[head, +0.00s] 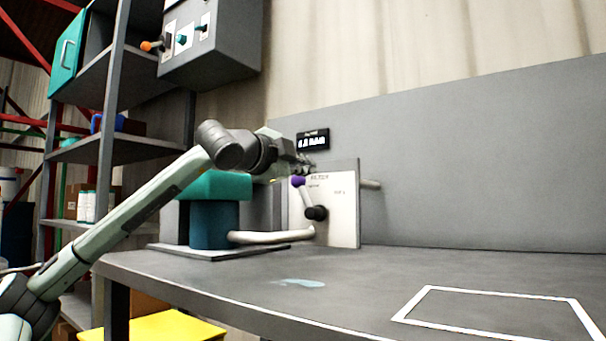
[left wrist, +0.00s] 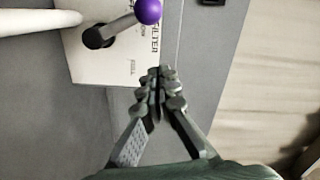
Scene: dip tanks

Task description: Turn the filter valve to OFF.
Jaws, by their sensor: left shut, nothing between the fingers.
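The filter valve is a grey lever (head: 308,197) with a purple ball (head: 298,181) at its tip and a dark hub (head: 316,212). It is on a white panel (head: 343,210) headed FILTER, with smaller labels I cannot fully read. In the head view the lever points up and slightly left. In the left wrist view the purple ball (left wrist: 148,11) is at the top edge, the hub (left wrist: 97,37) is left of it, and FULL is legible on the panel. My left gripper (left wrist: 158,72) is shut and empty, apart from the ball, close to the panel's upper part. My right gripper is not in view.
A teal pump (head: 214,225) with a pale pipe (head: 272,237) stands left of the panel. A small black display (head: 313,140) is on the grey backboard above. The grey bench (head: 375,275) is clear to the right, with a white outlined area and a small wet patch.

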